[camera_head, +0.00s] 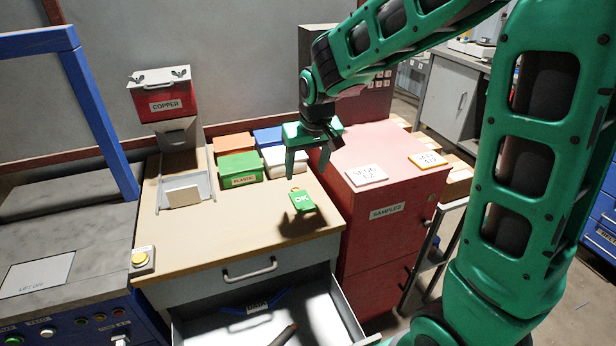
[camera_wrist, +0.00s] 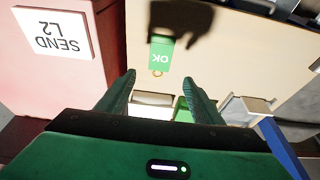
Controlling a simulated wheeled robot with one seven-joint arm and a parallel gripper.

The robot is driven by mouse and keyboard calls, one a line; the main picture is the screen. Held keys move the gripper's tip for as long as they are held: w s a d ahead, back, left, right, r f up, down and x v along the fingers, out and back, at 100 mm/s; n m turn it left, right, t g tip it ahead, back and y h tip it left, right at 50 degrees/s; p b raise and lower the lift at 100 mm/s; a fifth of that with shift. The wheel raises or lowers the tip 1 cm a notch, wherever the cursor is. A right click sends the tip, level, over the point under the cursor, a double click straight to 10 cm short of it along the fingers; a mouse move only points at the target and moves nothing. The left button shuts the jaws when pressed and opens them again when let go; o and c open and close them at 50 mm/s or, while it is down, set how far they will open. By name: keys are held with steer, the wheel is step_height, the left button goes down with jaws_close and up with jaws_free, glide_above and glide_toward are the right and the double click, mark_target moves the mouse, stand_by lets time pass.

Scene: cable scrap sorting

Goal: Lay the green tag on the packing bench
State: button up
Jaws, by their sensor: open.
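The green tag (camera_head: 303,201), marked OK, appears to lie on the wood-topped bench (camera_head: 235,233) near its right edge. In the wrist view the tag (camera_wrist: 160,52) shows its ring end towards my gripper. My gripper (camera_head: 307,168) is open and empty, above the bench and a little behind the tag in the head view. In the wrist view my gripper's fingers (camera_wrist: 158,79) are spread, with the tag beyond their tips and apart from them. No readable label shows which surface is the packing bench.
Orange, blue and white boxes and a green PLASTIC box (camera_head: 240,170) stand at the bench's back. A red COPPER bin (camera_head: 163,98) is at back left. The red SAMPLES cabinet (camera_head: 388,183) carries a white card (camera_head: 366,175) and a yellow-edged card (camera_head: 428,160). A drawer (camera_head: 345,312) is open in front.

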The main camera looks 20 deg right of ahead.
steer(key=shift+r, duration=0.15)
steer(key=s+d+r+m+g, duration=0.1)
steer(key=s+d+r+m, duration=0.1)
steer(key=s+d, duration=0.55)
steer(key=s+d+m+g, duration=0.1)
steer(key=s+d, duration=0.3)
steer(key=s, duration=0.8)
steer(key=s+d+m+g, duration=0.1)
steer(key=s+d+m, duration=0.2)
steer(key=s, duration=1)
steer(key=shift+d+g, duration=0.3)
steer(key=shift+d, duration=0.9)
